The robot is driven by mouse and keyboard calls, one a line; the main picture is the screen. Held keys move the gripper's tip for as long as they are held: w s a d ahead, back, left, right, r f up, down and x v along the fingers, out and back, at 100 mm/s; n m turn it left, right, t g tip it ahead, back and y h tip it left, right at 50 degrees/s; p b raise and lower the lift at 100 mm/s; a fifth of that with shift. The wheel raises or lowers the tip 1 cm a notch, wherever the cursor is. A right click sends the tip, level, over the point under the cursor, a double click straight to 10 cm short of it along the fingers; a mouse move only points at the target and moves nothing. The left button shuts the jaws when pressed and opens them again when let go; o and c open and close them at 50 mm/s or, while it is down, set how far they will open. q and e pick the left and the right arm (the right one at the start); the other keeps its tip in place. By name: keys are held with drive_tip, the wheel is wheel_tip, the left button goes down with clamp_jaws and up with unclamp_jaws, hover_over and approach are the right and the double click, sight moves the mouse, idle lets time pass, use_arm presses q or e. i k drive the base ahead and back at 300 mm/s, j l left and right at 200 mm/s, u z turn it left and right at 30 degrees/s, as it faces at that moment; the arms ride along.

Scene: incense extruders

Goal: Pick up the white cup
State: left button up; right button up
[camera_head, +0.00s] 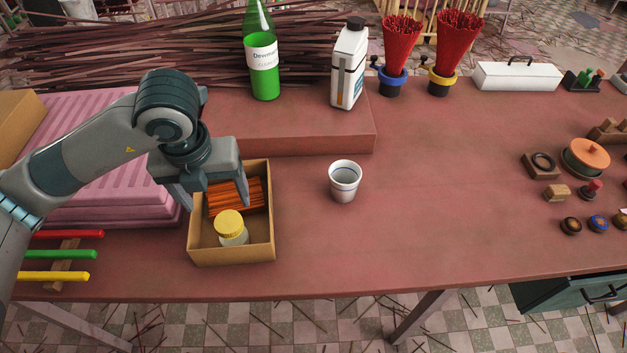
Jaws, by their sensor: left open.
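The white cup (345,182) stands upright on the red-brown table, right of the middle of the picture, with bare table around it. It has a thin dark band and looks empty inside. My left gripper (222,200) is open and points down over the open cardboard box (231,256), to the left of the cup and apart from it. One finger is over the box's left side and the other is over the orange sticks in the box. I cannot tell whether the fingers touch the sticks. My right gripper is not in view.
The box holds orange sticks (236,198) and a yellow-lidded jar (229,224). A raised ledge (300,142) carries a green bottle (262,62) and a white jug (348,65). Pink stacked trays (90,130) stand left. The table right of the cup is clear up to small parts (557,193).

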sight(345, 175)
drive_tip(key=k+l+z, duration=0.1)
drive_tip(key=z, duration=0.25)
drive_tip(key=l+z, duration=0.25)
drive_tip(key=z, duration=0.15)
drive_tip(key=l+z, duration=0.35)
drive_tip(key=k+j, duration=0.05)
drive_tip(key=j, duration=0.05)
